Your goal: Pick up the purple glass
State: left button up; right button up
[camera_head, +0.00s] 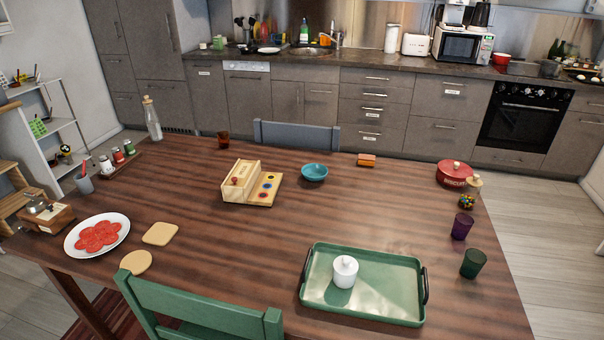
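The purple glass (461,226) stands upright near the right edge of the wooden table (215,240). A dark green glass (473,263) stands just in front of it, apart from it. A jar with colourful contents (467,201) stands just behind it. Neither of my grippers shows in the head view.
A red tin (454,173) stands behind the jar. A green chair (195,312) is at the front edge. The table's middle is mostly clear around a wooden box toy (245,184) and blue bowl (314,172).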

aim_at(461, 227)
jog(key=l, duration=0.4)
jog(key=i+l, duration=0.15)
jog(key=l, duration=0.7)
jog(key=i+z, duration=0.05)
